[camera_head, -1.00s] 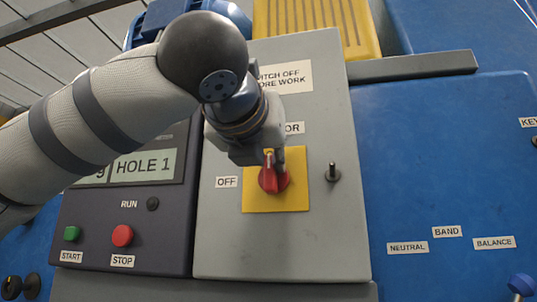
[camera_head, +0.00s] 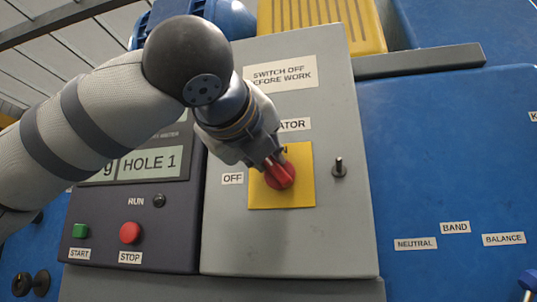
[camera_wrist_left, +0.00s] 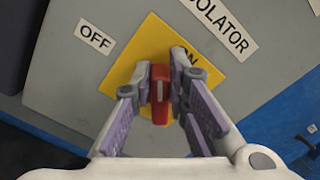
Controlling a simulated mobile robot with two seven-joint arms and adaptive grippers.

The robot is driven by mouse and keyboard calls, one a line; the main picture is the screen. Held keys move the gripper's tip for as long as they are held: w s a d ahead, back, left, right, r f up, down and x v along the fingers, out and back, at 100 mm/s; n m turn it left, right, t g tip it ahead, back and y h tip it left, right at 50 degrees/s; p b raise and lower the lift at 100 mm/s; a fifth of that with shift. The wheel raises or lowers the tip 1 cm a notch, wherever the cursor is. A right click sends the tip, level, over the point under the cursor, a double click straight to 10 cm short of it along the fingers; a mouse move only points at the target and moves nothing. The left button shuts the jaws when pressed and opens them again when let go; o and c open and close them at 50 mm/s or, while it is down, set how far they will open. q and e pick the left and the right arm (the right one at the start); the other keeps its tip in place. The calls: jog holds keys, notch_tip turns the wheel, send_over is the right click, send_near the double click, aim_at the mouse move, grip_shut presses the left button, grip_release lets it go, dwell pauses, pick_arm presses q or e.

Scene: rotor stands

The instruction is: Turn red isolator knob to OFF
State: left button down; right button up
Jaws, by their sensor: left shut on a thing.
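The red isolator knob (camera_head: 283,178) sits on a yellow plate (camera_head: 300,195) on the grey cabinet door. Its handle tilts to the upper left, between the ON mark and the OFF label (camera_head: 232,178). My left gripper (camera_head: 273,164) is shut on the knob's handle, coming from the upper left. In the left wrist view the two fingers (camera_wrist_left: 160,95) stand on either side of the red handle (camera_wrist_left: 161,108), which has a pale line. The ON label (camera_wrist_left: 188,65) is partly hidden by a finger. My right gripper is out of view.
A black stud (camera_head: 339,168) sticks out right of the plate. The dark control panel (camera_head: 180,225) at left bears a green START button (camera_head: 81,231) and a red STOP button (camera_head: 130,233). The blue housing (camera_head: 440,150) lies at right.

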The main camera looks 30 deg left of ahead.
pick_arm(q)
jog(key=n, duration=0.1)
jog(key=f+n+b, duration=0.1)
jog(key=n, duration=0.3)
jog(key=shift+a+f, duration=0.2)
jog(key=shift+a, duration=0.2)
jog(key=shift+s+f+n+b, duration=0.15)
jog(key=shift+n+b, duration=0.15)
jog(key=shift+n, duration=0.55)
jog(key=shift+w+f+n+b, duration=0.1)
jog(key=shift+n+b, duration=0.25)
jog(key=shift+n, duration=0.45)
jog(key=shift+s+f+n+b, duration=0.15)
jog(key=shift+n+b, duration=0.15)
jog(key=shift+n, duration=0.55)
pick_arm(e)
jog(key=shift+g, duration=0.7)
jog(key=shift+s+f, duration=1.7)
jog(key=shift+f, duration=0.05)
pick_arm(q)
jog(key=shift+w, duration=0.1)
jog(key=c, duration=1.6)
grip_release()
jog(key=shift+o, duration=0.2)
jog(key=v, duration=0.7)
jog(key=shift+s, duration=0.25)
